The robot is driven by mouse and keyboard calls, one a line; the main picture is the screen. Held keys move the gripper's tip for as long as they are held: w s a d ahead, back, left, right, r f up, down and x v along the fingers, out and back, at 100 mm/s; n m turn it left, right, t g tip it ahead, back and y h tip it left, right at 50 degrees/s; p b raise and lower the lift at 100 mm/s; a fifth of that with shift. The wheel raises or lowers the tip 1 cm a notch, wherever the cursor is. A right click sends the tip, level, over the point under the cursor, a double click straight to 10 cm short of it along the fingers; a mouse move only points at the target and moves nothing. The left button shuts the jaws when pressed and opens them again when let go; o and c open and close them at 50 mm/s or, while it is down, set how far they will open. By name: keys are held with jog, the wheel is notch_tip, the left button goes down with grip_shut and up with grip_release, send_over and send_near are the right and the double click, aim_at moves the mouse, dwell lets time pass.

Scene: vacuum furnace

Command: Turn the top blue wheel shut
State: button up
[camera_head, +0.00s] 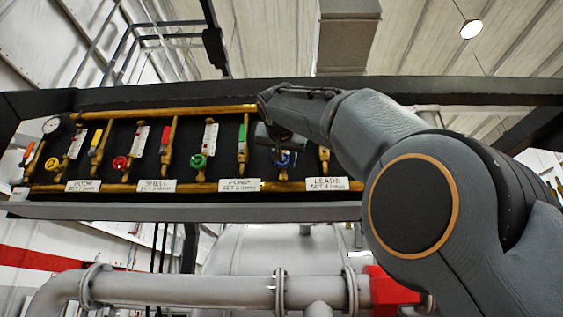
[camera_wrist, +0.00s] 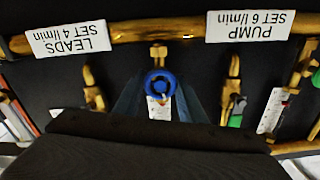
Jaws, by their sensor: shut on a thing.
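The blue wheel (camera_head: 284,159) sits on the panel between the PUMP and LEADS labels, at the end of my arm. In the wrist view the blue wheel (camera_wrist: 160,84) is near the middle, on a brass stem below the brass pipe. My gripper (camera_wrist: 160,100) has a finger on either side of the wheel and is shut on it. The lower part of my gripper is hidden by a dark wrist part. In the head view my gripper (camera_head: 281,146) is partly hidden by my arm.
A red wheel (camera_head: 120,163) and a green wheel (camera_head: 198,161) are to the left on the panel. Brass valves with coloured handles stand beside the wheel, one with a green handle (camera_wrist: 236,112). The PUMP label (camera_wrist: 250,26) and LEADS label (camera_wrist: 68,39) flank it. Grey pipes (camera_head: 180,289) run below.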

jog(key=shift+w+f+m, duration=0.1)
jog(key=shift+f+m, duration=0.05)
jog(key=shift+m, duration=1.45)
jog(key=o, duration=1.1)
jog(key=shift+c, duration=0.2)
jog(key=s+b, duration=0.3)
jog(key=s, duration=0.5)
jog(key=shift+b, duration=0.4)
jog(key=shift+a, duration=0.1)
